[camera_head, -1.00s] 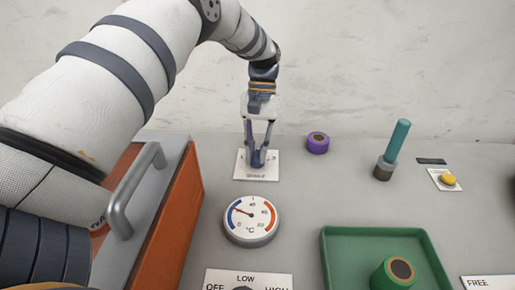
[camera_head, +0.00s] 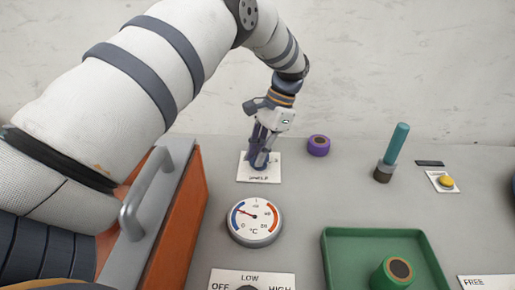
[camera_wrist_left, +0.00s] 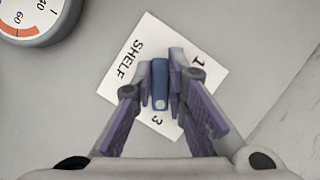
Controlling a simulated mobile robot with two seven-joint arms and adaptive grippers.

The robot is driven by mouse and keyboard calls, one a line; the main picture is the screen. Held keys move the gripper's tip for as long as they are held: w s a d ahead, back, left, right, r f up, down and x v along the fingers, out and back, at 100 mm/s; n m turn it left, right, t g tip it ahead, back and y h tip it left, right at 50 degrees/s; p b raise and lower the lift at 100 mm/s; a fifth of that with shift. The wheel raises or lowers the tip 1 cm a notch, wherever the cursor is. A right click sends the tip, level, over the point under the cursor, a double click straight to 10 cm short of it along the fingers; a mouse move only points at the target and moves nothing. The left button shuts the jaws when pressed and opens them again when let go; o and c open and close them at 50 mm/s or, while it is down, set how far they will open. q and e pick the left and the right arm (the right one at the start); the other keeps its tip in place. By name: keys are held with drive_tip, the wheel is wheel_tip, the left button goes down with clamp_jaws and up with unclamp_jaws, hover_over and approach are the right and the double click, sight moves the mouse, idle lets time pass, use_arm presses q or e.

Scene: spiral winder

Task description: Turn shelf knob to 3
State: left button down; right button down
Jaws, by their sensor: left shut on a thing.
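The shelf knob is a dark blue bar (camera_wrist_left: 160,84) on a white plate marked SHELF, with a 1 and a 3 visible in the left wrist view. The plate (camera_head: 270,174) lies on the grey surface in the head view. My left gripper (camera_head: 261,163) points down over the plate. In the left wrist view its purple-padded fingers (camera_wrist_left: 161,88) are closed on both sides of the knob. The knob's near end lies close to the 3. Other marks on the plate are hidden by the fingers. My right gripper is not in view.
A round dial gauge (camera_head: 254,222) stands just in front of the plate. A purple cylinder (camera_head: 319,146) is behind to the right. A teal-handled lever (camera_head: 393,150), a yellow button (camera_head: 446,181) and a green tray (camera_head: 333,262) are further right. An orange-sided box (camera_head: 178,225) with a handle is left.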

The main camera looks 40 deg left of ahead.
use_arm(q)
drive_tip(key=shift+f+m, duration=0.1)
drive_tip(key=shift+m, duration=0.5)
drive_tip(key=c, duration=1.6)
unclamp_jaws()
drive_tip(key=v, duration=1.2)
drive_tip(key=shift+d, duration=0.2)
